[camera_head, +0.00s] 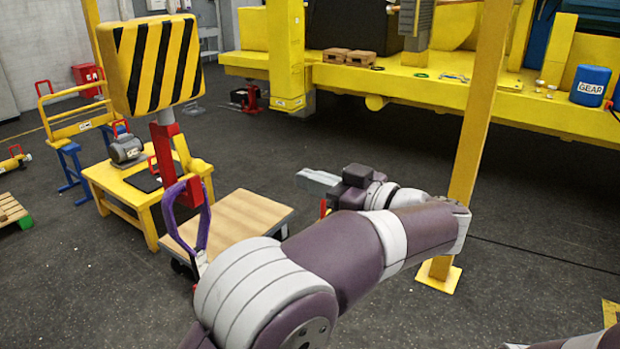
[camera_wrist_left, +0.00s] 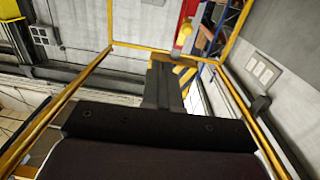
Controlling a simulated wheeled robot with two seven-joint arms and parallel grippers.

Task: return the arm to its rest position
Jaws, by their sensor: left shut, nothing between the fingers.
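My left arm (camera_head: 340,255) reaches in from the bottom of the head view and bends back at the elbow near the yellow post. Its gripper (camera_head: 318,178) points left, is shut and empty, and hangs in the air above the floor. In the left wrist view the closed fingers (camera_wrist_left: 165,85) show against the far walls with nothing between them. A sliver of my other arm shows at the bottom right edge of the head view; its gripper is out of the picture.
A striped hook block (camera_head: 152,65) with a red hook and purple sling hangs left of the gripper. A wooden-topped cart (camera_head: 245,215) stands below. A yellow post (camera_head: 478,125) rises beside my forearm. A yellow machine deck (camera_head: 430,92) lies behind. Dark floor between is clear.

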